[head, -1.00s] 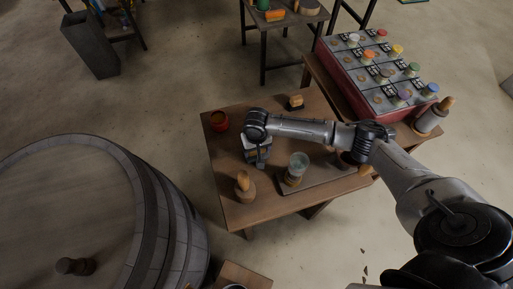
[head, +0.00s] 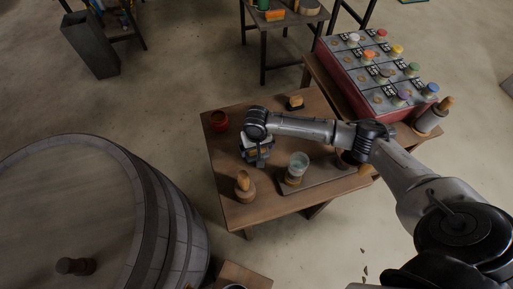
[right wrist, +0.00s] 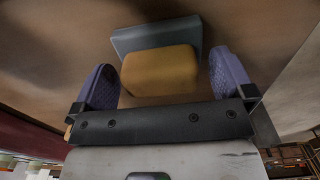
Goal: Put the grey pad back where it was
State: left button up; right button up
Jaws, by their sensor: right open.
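The grey pad (right wrist: 125,42) shows in the right wrist view as a blue-grey slab with a tan block (right wrist: 160,72) on it as a grip. It lies on the brown table top. My right gripper (right wrist: 166,78) is open, with one purple-padded finger on each side of the tan block and visible gaps between. In the head view my right gripper (head: 258,160) points down over the left-middle of the small table (head: 226,162) and hides the pad. My left gripper is not in view.
On the table are a red pot (head: 219,121), a wooden-handled piece (head: 243,186), a glass jar (head: 298,164) on a dark tray, and another tan block on a dark base (head: 295,102). A red-sided box with coloured knobs (head: 380,70) stands behind right. A barrel (head: 90,210) stands left.

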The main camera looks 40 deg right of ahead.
notch_tip(320, 180, up, 11)
jog(key=shift+r+p, duration=0.2)
jog(key=shift+p, duration=0.25)
